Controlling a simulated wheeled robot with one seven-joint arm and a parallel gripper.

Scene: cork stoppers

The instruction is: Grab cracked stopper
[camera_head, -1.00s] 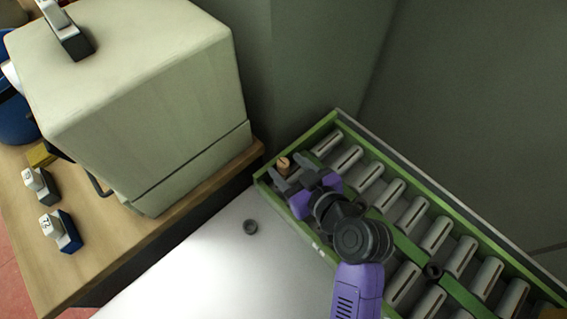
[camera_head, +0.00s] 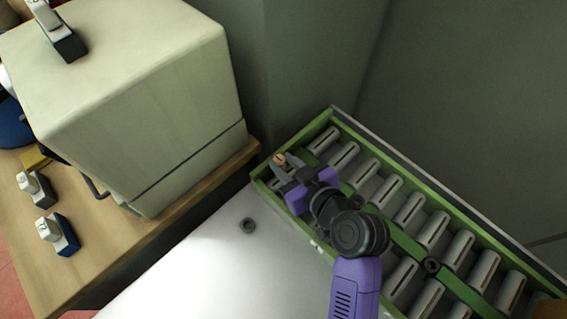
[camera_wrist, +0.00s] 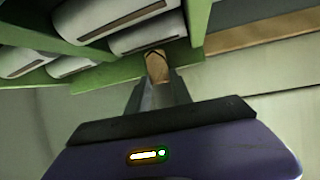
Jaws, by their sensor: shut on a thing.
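The cork stopper (camera_head: 279,159) is a small tan-brown piece at the far left corner of the green-framed roller rack. My gripper (camera_head: 277,169) is shut on it, with the grey fingers on either side. The wrist view shows the stopper (camera_wrist: 157,67) between the fingertips (camera_wrist: 160,88), with a dark V-shaped line near its top that looks like a crack. The fingers hide part of its sides. I cannot tell whether the stopper still touches the rack.
The green rack (camera_head: 327,122) holds rows of grey slotted rollers (camera_head: 409,208).

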